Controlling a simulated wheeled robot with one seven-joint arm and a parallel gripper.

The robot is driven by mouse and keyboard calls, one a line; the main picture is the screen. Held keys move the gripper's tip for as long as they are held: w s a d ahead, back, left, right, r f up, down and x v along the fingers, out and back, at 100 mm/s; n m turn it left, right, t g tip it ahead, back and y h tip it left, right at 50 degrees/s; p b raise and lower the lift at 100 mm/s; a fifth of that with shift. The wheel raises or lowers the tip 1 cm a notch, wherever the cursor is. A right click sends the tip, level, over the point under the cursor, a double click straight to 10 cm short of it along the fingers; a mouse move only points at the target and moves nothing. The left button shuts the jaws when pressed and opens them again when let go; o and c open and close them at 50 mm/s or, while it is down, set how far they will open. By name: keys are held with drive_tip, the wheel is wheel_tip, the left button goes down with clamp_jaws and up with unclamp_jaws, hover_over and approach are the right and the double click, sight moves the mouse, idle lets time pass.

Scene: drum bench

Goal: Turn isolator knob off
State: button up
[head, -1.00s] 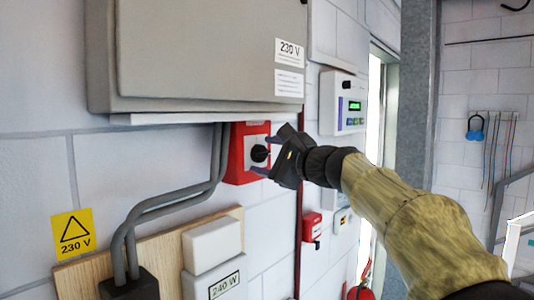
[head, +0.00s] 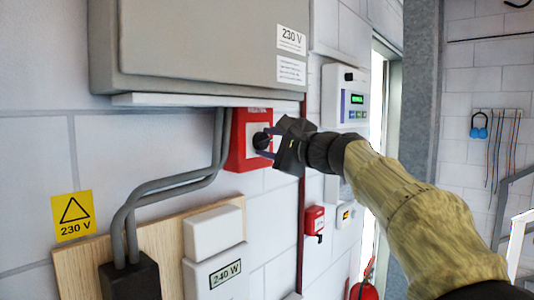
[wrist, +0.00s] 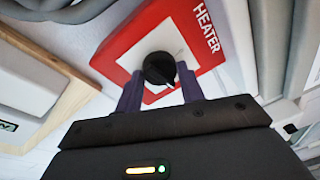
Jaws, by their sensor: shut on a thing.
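The isolator is a red box (head: 239,153) with a white face, mounted on the wall below the grey cabinet. It also shows in the wrist view, with the word HEATER on its red border (wrist: 122,48). Its round black knob (wrist: 158,69) has a pointer mark toward the lower right of that picture. My gripper (head: 265,141) comes from the right and is shut on the knob. In the wrist view its purple fingers (wrist: 161,82) stand on either side of the knob. The fingers partly cover the knob (head: 261,141) in the head view.
The grey cabinet (head: 200,45) overhangs the isolator, with a ledge (head: 190,100) close above. Grey conduits (head: 180,190) run just left of it. A red pipe (head: 302,190), a display panel (head: 345,98) and a small red box (head: 315,220) lie to the right.

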drive_tip(key=n+b, duration=0.2)
drive_tip(key=b, duration=0.1)
drive_tip(key=shift+d+f+n, duration=0.15)
drive_tip(key=shift+f+n, duration=0.15)
drive_tip(key=shift+f, duration=0.05)
drive_tip(key=n+y+b, duration=0.1)
drive_tip(key=n+b, duration=0.2)
drive_tip(key=n, duration=0.2)
drive_tip(key=n+y+b, duration=0.1)
drive_tip(key=n+b, duration=0.2)
drive_tip(key=n, duration=0.2)
drive_tip(key=shift+w+r+b, duration=0.1)
drive_tip(key=shift+r+b, duration=0.1)
drive_tip(key=shift+b, duration=0.15)
drive_tip(key=shift+n+g+y, duration=0.4)
drive_tip(key=shift+n+g, duration=0.1)
drive_tip(key=shift+n, duration=1.8)
drive_tip(key=o, duration=1)
drive_tip(key=shift+w, duration=0.1)
drive_tip(key=shift+c, duration=0.2)
drive_tip(key=shift+b, duration=0.3)
